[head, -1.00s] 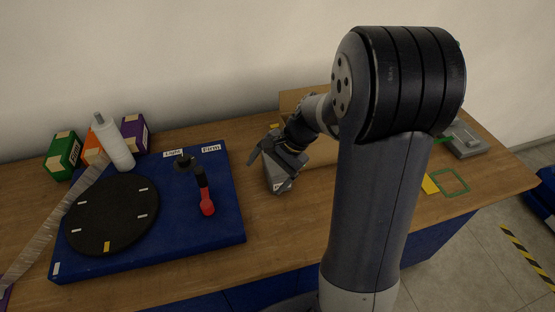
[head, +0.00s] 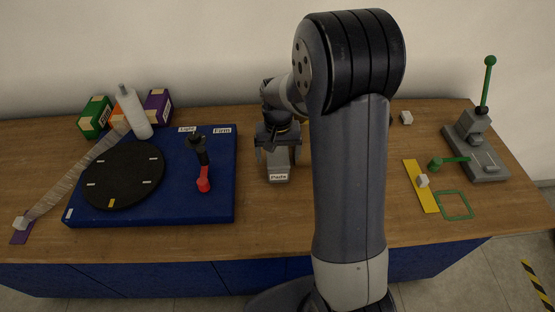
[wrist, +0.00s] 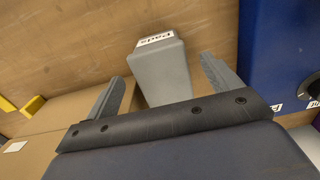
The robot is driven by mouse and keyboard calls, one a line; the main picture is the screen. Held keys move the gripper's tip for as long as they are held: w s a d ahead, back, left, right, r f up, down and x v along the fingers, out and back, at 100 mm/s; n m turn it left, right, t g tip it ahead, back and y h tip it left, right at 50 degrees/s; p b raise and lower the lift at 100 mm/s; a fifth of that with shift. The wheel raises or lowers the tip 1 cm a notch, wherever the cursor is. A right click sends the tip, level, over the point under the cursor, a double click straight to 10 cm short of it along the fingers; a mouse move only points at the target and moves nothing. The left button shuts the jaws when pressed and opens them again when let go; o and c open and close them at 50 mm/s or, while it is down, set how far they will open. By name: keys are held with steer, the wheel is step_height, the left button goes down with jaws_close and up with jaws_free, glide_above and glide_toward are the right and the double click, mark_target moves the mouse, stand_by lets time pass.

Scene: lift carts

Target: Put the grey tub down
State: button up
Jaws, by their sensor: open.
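The grey tub (head: 279,168) with a white "Pads" label stands on the wooden table, right of the blue board, label facing the front. In the wrist view the tub (wrist: 165,75) lies between the two fingers with a gap on each side. My gripper (head: 277,154) is open around the tub's back part; it also shows in the wrist view (wrist: 163,70). The gripper hides the tub's rear end in the head view.
A blue board (head: 190,210) with a black disc (head: 125,175) and a red-tipped lever (head: 203,184) is left of the tub. A white bottle (head: 134,112) and small boxes stand behind. A lever press (head: 475,135) stands far right. Table in front of the tub is clear.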

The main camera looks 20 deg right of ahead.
mark_target(278, 160)
steer(key=shift+f+p, duration=0.3)
steer(key=shift+f, duration=2.4)
steer(key=c, duration=1.4)
steer(key=shift+r, duration=0.1)
